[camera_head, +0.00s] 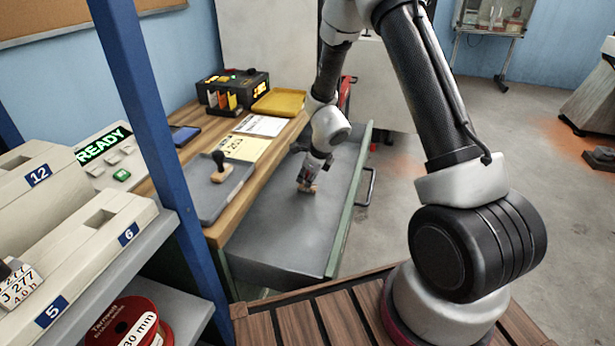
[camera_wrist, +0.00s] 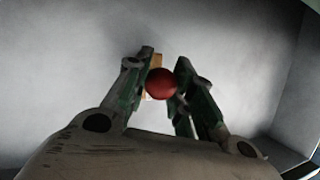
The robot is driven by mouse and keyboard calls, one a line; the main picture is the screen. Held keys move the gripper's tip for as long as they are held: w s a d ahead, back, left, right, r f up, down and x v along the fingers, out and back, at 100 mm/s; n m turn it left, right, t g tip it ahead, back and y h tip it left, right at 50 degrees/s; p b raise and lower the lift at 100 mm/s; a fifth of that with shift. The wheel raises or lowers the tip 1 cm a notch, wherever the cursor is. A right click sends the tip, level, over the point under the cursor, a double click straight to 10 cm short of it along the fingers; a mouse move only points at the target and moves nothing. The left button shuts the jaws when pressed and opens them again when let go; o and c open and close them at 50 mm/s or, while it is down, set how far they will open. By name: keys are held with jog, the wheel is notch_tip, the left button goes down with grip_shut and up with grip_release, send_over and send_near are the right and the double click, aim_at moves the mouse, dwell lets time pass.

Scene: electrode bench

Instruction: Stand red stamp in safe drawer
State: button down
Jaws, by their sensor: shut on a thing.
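The red stamp (camera_wrist: 160,84) shows in the wrist view as a round red knob between my fingers, with a bit of wooden base behind it. My gripper (camera_wrist: 165,82) is shut on it. In the head view my gripper (camera_head: 309,183) is inside the open grey drawer (camera_head: 275,235), and the stamp's wooden base (camera_head: 307,188) shows at the fingertips. The base is low over the drawer floor; I cannot tell whether it touches. The drawer has a green rim and looks otherwise empty.
A black-handled stamp (camera_head: 221,168) stands on a grey tray (camera_head: 205,195) on the wooden bench, left of the drawer. Papers (camera_head: 240,147), a yellow tray (camera_head: 279,102) and a black device (camera_head: 233,90) lie further back. A blue post (camera_head: 148,110) rises at left. The drawer's near part is clear.

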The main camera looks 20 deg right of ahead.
jog(key=c, duration=1.2)
grip_release()
jog(key=shift+f, duration=0.1)
jog(key=s+d+r+n, duration=0.2)
jog(key=s+r+n, duration=0.25)
jog(key=r, duration=0.65)
jog(key=s+d+r+n, duration=0.1)
jog(key=s+r+n, duration=0.2)
jog(key=s+r, duration=0.55)
jog(key=s+d+r+n+h, duration=0.1)
jog(key=s+d+r+n, duration=0.4)
jog(key=s+r+n, duration=0.2)
jog(key=s+d+r+n, duration=0.5)
jog(key=s+r+n, duration=0.2)
jog(key=s+n, duration=0.4)
jog(key=s, duration=0.2)
jog(key=shift+s+r+h, duration=0.3)
jog(key=shift+s+h, duration=0.05)
jog(key=shift+h, duration=0.05)
jog(key=shift+n, duration=0.25)
